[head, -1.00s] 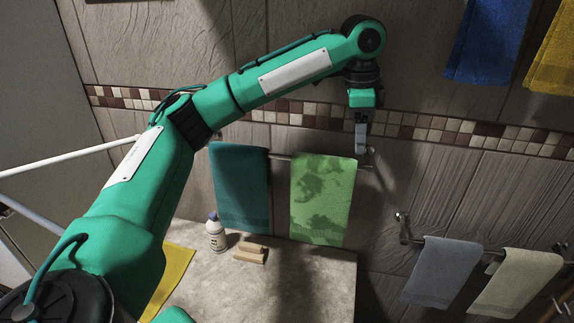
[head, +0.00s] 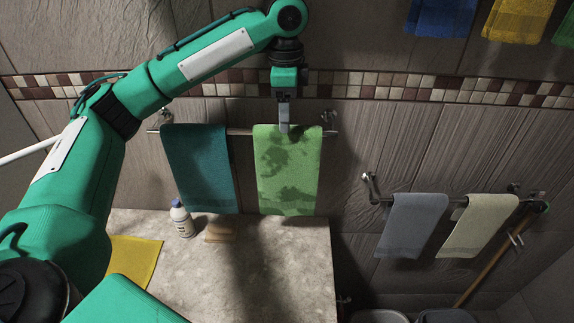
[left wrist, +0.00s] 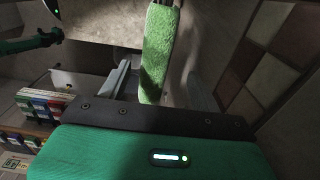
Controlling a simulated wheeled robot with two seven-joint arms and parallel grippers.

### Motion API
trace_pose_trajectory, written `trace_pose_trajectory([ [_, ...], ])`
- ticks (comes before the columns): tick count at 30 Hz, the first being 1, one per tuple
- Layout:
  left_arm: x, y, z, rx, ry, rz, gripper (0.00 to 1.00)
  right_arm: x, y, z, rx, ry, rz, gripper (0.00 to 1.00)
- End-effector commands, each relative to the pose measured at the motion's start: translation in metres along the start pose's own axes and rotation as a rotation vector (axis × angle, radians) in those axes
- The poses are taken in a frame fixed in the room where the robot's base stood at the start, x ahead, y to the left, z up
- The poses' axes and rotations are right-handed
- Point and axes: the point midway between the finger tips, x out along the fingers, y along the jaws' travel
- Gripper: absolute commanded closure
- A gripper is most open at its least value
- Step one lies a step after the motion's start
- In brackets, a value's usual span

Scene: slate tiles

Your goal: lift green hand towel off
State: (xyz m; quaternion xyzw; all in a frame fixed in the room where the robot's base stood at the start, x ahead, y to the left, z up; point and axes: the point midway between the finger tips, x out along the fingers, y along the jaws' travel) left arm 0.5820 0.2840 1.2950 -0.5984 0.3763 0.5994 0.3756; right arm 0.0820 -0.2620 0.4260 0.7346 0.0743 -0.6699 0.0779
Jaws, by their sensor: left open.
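The green hand towel (head: 287,180) hangs over a wall rail beside a teal towel (head: 200,170), with darker patches on its front. My left gripper (head: 284,128) points down at the towel's top edge, over the rail. In the left wrist view the green towel (left wrist: 160,50) shows edge-on between the two open fingers of my left gripper (left wrist: 158,82). The fingers stand apart on either side of it, and I see no grip on the cloth. My right gripper is not in view.
A stone-topped counter (head: 290,262) below holds a white bottle (head: 181,218), a tan block (head: 220,232) and a yellow cloth (head: 133,258). To the right, a lower rail carries a grey towel (head: 412,225) and a cream towel (head: 478,226). Blue and yellow towels hang top right.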

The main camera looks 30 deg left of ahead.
Motion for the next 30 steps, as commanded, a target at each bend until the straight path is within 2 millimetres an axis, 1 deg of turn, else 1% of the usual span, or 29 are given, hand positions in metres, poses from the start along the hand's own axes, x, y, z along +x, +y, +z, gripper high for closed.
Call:
trace_pose_trajectory([
  [1,0.002,0.000,0.000,0.000,0.000,0.000,0.35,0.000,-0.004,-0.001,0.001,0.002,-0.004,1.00],
  [5,0.009,0.002,-0.001,0.001,-0.001,0.000,0.35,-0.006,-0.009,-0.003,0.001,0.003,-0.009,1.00],
  [10,0.033,0.008,-0.004,0.000,-0.003,0.002,0.35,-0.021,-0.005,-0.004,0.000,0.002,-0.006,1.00],
  [12,0.044,0.007,-0.004,-0.001,-0.001,0.000,0.35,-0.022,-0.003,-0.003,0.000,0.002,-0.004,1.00],
  [15,0.053,0.007,-0.004,0.000,0.000,0.000,0.35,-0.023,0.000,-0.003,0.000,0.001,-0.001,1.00],
  [22,0.056,0.007,-0.004,0.000,0.000,-0.001,0.35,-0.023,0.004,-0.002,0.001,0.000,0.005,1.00],
  [23,0.056,0.007,-0.004,0.000,0.000,-0.001,0.37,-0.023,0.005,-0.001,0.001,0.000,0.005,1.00],
  [24,0.056,0.007,-0.004,0.000,0.001,-0.001,0.45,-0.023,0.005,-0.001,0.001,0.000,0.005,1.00],
  [26,0.056,0.007,-0.004,0.000,0.001,-0.001,0.57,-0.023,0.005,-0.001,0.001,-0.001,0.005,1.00],
  [30,0.056,0.007,-0.004,0.000,0.001,-0.001,0.85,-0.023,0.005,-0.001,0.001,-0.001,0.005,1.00],
])
